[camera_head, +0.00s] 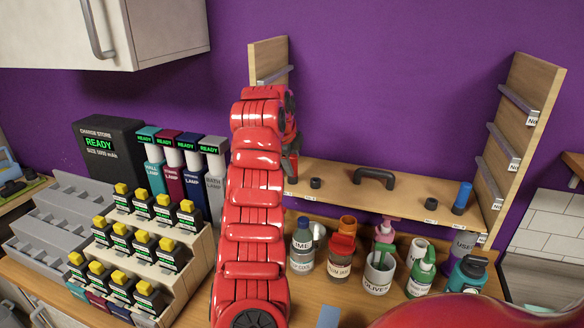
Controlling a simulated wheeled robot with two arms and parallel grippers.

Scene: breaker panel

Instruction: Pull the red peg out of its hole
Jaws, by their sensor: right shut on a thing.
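A wooden board (335,176) runs across the back, with small labels on its front edge. My right arm reaches up through the middle, and my right gripper (292,150) is at the board's left end. It is shut on the red peg (290,168), which shows as a small red piece beside the arm. The arm hides much of the peg and fingers, so I cannot tell how deep the peg sits. A short black socket (315,183), a black handle (375,178) and a blue peg (462,195) are farther right. My left gripper is not in view.
Wooden side panels (522,115) flank the board. Several bottles and cups, including a red-lidded jar (341,258), stand in front of it. A stepped rack (178,275) of yellow-topped items and a black charge store box (108,150) are left of my arm.

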